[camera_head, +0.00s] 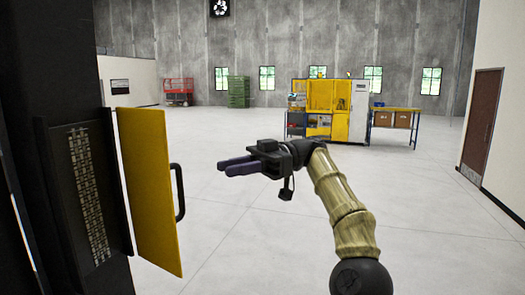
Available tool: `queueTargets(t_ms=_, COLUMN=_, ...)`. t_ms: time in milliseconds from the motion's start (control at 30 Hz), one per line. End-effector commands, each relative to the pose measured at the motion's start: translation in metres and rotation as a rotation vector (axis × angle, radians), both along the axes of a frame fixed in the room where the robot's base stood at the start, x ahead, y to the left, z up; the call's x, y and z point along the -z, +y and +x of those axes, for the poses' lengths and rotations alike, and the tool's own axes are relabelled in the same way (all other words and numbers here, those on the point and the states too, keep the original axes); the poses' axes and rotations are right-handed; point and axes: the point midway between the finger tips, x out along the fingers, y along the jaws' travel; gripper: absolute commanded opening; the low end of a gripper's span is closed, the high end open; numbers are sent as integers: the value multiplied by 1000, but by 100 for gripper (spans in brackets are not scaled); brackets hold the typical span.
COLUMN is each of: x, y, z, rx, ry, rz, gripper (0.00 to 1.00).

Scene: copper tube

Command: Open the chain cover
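The chain cover is a yellow panel (150,190) in the left of the head view. It stands swung out from a dark machine, with a black bar handle (180,192) on its right side. The chain (88,195) shows uncovered in the dark housing to the left of the panel. My gripper (222,168) is to the right of the handle, apart from it, with its dark fingers pointing left. Nothing shows between the fingers. They overlap in this view, so their opening is unclear.
The dark machine body (60,60) fills the left edge. A yellow machine cell (328,108) and a table with boxes (394,119) stand far back. A brown door (482,125) is at the right. The pale floor between is clear.

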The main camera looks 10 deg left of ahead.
Motion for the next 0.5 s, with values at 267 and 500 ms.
queueTargets(t_ms=267, x=-5, y=-27, z=27, rx=1, ry=3, rz=0, gripper=26)
queueTargets(t_ms=500, x=-3, y=-43, z=41, rx=1, ry=1, rz=-1, gripper=26)
